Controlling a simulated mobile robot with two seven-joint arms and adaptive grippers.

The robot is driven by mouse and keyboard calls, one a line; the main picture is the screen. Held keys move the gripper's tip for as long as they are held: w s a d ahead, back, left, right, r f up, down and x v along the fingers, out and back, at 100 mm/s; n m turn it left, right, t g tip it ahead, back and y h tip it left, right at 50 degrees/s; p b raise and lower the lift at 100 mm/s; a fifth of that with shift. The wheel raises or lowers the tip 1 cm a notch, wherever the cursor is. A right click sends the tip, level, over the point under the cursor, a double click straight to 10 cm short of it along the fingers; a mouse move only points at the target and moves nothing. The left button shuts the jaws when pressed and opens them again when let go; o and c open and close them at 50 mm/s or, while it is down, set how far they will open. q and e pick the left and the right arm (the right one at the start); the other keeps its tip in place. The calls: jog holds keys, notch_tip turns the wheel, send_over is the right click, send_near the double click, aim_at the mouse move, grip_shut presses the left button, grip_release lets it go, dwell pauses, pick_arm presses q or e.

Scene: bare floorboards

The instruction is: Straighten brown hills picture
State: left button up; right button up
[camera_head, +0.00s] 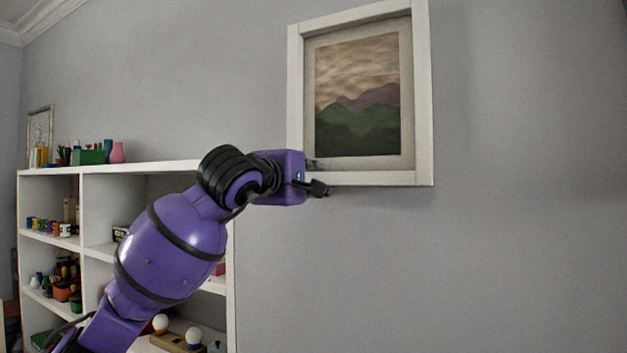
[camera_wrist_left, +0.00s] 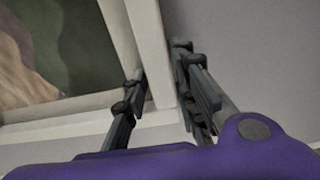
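The brown hills picture (camera_head: 357,97) hangs on the grey wall in a pale frame (camera_head: 422,100). It shows a brown sky over purple and green hills. In the head view its bottom edge looks near level and its top edge rises to the right; I cannot tell true tilt from camera angle. My left gripper (camera_head: 318,187) is at the frame's lower left corner. In the left wrist view, the fingers of my left gripper (camera_wrist_left: 160,82) straddle a frame bar (camera_wrist_left: 152,60) and look closed against both sides. My right gripper is not in view.
A white shelf unit (camera_head: 155,167) with several small toys, pots and bottles stands at the left, below and behind my left arm. A small framed picture (camera_head: 39,135) stands on its top. The wall right of and below the picture is bare.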

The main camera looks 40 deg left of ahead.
pick_arm(q)
jog(key=shift+o, duration=1.1)
jog(key=v, duration=1.2)
